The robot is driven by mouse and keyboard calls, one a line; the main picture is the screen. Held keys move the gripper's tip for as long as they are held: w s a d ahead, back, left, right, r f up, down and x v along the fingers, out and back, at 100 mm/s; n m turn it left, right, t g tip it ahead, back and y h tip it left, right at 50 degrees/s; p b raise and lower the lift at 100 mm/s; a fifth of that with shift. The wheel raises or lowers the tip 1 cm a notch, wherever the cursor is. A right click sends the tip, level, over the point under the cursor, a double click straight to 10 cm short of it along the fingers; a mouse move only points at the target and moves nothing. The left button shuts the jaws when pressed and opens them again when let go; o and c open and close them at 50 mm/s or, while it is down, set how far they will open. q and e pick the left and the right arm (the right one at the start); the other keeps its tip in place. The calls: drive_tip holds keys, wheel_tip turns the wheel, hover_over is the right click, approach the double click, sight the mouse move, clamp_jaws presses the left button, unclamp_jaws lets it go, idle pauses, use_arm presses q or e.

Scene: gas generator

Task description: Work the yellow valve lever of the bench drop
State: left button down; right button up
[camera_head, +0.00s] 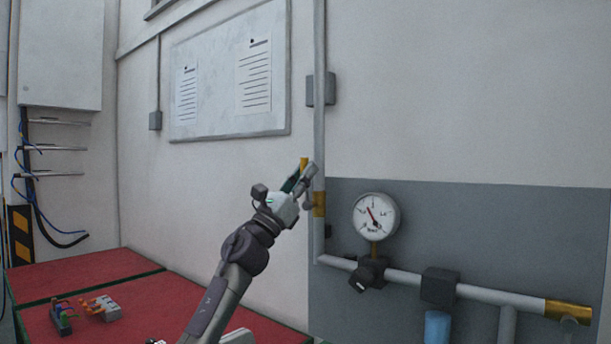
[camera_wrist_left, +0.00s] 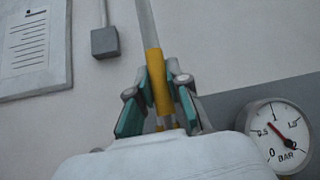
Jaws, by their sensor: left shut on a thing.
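The yellow valve lever (camera_head: 303,163) shows its upper end beside the vertical grey pipe (camera_head: 319,110) in the head view. In the left wrist view the lever (camera_wrist_left: 158,82) stands nearly upright between my fingers. My left gripper (camera_head: 301,180) is shut on it, with a green-padded finger on each side; the gripper also shows in the left wrist view (camera_wrist_left: 160,95). A brass-coloured fitting (camera_head: 319,204) sits on the pipe just right of the gripper. The lever's lower end is hidden by the gripper. My right gripper is not in view.
A round pressure gauge (camera_head: 376,215) stands right of the pipe, above a black fitting (camera_head: 368,274). A horizontal pipe (camera_head: 490,296) carries a blue-bottomed filter (camera_head: 437,326). A red bench top (camera_head: 90,268) with small parts lies at lower left. A whiteboard (camera_head: 215,85) hangs behind.

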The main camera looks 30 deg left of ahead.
use_arm(q)
drive_tip(key=c, duration=1.1)
unclamp_jaws()
drive_tip(key=shift+a, duration=0.1)
drive_tip(key=v, duration=1.2)
